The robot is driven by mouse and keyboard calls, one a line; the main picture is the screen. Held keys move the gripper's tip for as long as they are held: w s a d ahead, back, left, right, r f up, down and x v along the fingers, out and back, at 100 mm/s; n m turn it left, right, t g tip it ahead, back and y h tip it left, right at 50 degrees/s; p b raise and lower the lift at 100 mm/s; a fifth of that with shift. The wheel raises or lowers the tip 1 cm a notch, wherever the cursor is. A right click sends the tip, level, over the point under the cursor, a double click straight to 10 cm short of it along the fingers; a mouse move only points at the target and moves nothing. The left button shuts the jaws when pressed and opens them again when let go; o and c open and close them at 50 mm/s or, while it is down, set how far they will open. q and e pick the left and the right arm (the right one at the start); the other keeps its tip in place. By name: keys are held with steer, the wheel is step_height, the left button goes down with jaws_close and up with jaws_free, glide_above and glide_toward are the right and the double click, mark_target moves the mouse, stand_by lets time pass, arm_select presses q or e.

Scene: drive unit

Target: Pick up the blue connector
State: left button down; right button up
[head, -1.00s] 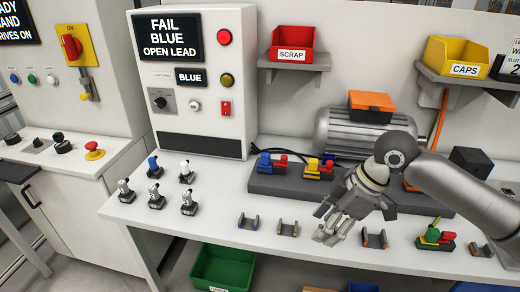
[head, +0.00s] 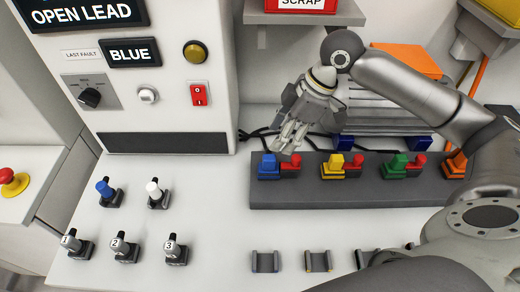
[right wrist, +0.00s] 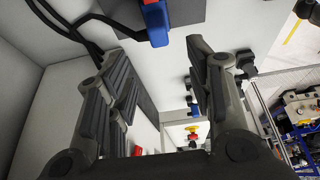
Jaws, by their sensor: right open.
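The blue connector (head: 268,167) sits at the left end of a dark grey block (head: 300,193) on the white bench, with a red piece (head: 291,166) beside it. My right gripper (head: 287,142) is just behind and above it in the head view, fingers pointing down. In the right wrist view the blue connector (right wrist: 157,22) shows at the top, between and beyond the open fingers (right wrist: 160,60). The fingers look apart from it and hold nothing. My left gripper is out of view.
Yellow (head: 334,164) and green (head: 396,165) connectors stand further right on the block. Black cables (head: 262,134) run behind it. Several small upright pegs, one blue-topped (head: 105,190), stand at the left. Empty holders (head: 265,261) lie in front. The control box (head: 165,100) rises behind left.

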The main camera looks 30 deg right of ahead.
mark_target(268, 158)
steer(key=x, duration=0.4)
steer(key=shift+s+a+f+p, duration=0.15)
steer(key=shift+s+f+p, duration=0.05)
steer(key=shift+f+p, duration=0.1)
steer(key=p+x, duration=0.1)
steer(key=x, duration=0.4)
steer(key=shift+w+p, duration=0.1)
steer(key=shift+p, duration=0.25)
steer(key=shift+w+f, duration=0.15)
steer(key=shift+f, duration=0.3)
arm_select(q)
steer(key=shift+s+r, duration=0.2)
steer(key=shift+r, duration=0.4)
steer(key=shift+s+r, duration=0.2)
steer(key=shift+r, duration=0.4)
arm_select(e)
jaws_close()
